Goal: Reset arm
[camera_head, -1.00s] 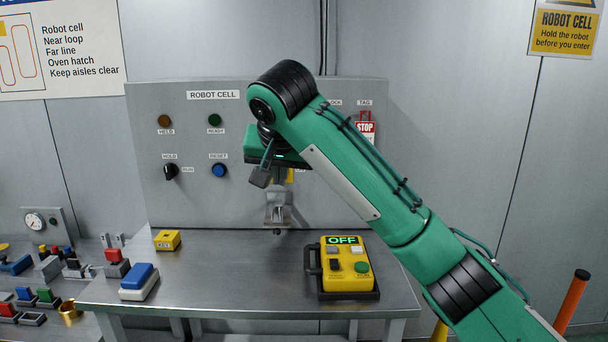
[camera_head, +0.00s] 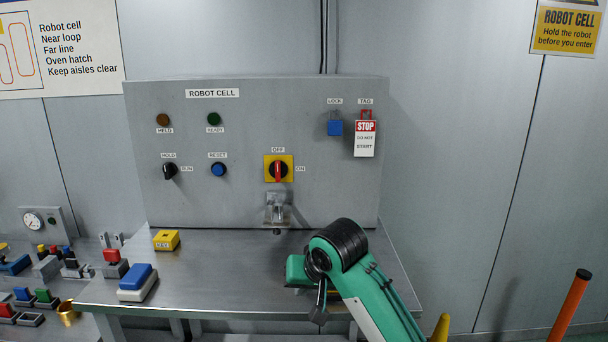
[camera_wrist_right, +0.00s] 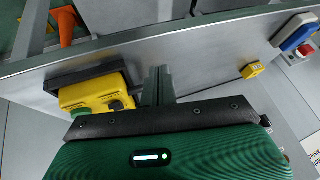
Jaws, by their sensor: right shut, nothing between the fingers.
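My right arm is low in the head view, its green hand (camera_head: 297,271) over the front right of the steel bench (camera_head: 215,278). In the right wrist view, my right gripper (camera_wrist_right: 159,75) is shut and empty, its fingers together above the bench. The yellow pendant (camera_wrist_right: 92,95) lies beside the fingers in that view, partly covered by the hand; in the head view my arm hides it. My left gripper is not in view.
The panel (camera_head: 330,195) behind the bench carries a red switch handle (camera_head: 278,170), upright toward OFF, a blue padlock (camera_head: 335,128) and a STOP tag (camera_head: 365,139). A yellow block (camera_head: 166,240) and a blue-topped block (camera_head: 138,282) stand on the bench's left.

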